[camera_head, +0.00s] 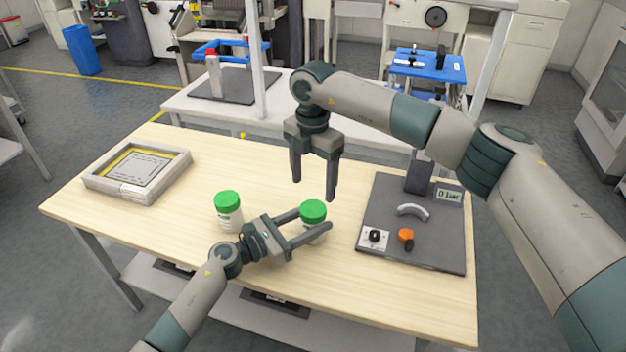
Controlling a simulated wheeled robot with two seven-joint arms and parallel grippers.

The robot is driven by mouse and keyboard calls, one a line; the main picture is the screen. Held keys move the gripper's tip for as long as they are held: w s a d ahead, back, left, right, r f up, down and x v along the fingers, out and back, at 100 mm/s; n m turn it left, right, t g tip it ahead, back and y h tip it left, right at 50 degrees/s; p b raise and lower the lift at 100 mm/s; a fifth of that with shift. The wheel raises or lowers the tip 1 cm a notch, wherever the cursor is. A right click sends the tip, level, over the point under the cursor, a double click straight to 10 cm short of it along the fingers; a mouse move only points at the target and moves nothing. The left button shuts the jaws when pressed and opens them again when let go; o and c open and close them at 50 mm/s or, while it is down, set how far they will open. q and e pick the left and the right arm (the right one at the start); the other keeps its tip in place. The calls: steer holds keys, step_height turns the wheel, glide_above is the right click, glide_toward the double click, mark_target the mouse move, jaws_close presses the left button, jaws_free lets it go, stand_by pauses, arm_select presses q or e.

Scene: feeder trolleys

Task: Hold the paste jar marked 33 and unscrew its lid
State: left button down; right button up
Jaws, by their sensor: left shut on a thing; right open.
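Two white jars with green lids stand upright on the wooden table. One jar (228,212) is left of my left gripper's body and apart from its fingers. The other jar (313,213) is between the fingers of my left gripper (315,226), which is shut on it; its lid is on top. The number on each jar is too small to read. My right gripper (314,190) is open and empty. It points down, above and behind the held jar, with its fingertips near the lid.
A grey-framed tray (178,173) lies at the table's left. A dark plate (437,249) with a gauge, a curved handle, a black knob and an orange knob sits at the right. The wooden table (218,160) is clear at the back middle. Another white table stands behind.

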mark_target(313, 208)
steer(key=shift+f, duration=0.1)
steer(key=shift+f, duration=3.95)
steer(key=shift+c, duration=0.3)
steer(key=c, duration=1)
